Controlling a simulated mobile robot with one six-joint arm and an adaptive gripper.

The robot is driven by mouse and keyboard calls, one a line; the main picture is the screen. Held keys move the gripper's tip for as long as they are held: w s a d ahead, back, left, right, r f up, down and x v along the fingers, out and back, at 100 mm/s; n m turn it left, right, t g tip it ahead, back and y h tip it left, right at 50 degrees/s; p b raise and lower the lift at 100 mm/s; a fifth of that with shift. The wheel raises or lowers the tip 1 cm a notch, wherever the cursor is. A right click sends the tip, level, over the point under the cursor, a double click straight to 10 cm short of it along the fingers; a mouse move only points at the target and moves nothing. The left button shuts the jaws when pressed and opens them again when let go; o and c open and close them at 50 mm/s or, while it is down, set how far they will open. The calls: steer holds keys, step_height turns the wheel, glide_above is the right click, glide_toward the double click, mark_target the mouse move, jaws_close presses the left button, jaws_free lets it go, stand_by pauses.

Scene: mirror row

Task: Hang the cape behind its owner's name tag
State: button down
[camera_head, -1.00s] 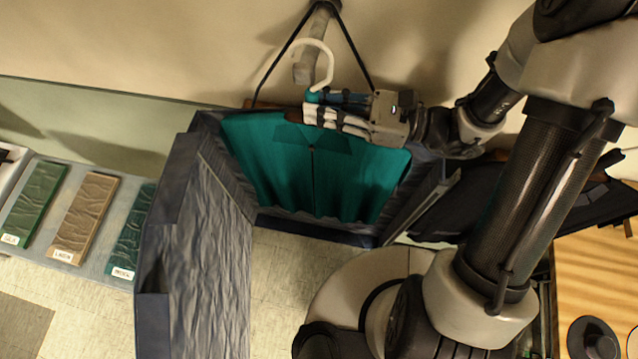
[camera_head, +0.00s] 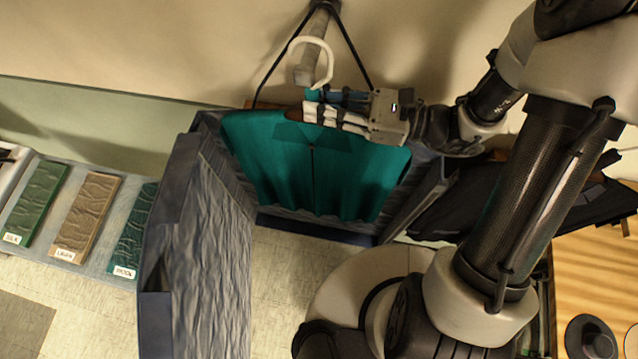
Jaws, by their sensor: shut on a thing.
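The teal cape (camera_head: 312,170) hangs from a hanger with a large white hook (camera_head: 318,55). My gripper (camera_head: 325,108) is shut on the hanger at the top of the cape, just below the hook. The cape hangs inside an open dark blue garment bag (camera_head: 195,240), in front of its back panel. The hook stands up in front of a grey peg or bar end on the wall (camera_head: 312,50); I cannot tell whether they touch. Three fabric samples, green (camera_head: 38,200), tan (camera_head: 90,215) and teal (camera_head: 133,230), lie at the left with small labels, partly blurred.
The garment bag hangs by a black strap (camera_head: 350,45) from the wall fixture. Its open flap stands out toward the front left. A wooden table (camera_head: 590,260) with a dark hat-like item (camera_head: 592,338) is at the right. Dark cloth (camera_head: 460,205) lies behind my arm.

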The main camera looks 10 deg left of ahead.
steer(key=shift+f, duration=0.1)
stand_by(0.3)
steer(key=shift+f+b, duration=0.4)
steer(key=shift+f, duration=0.05)
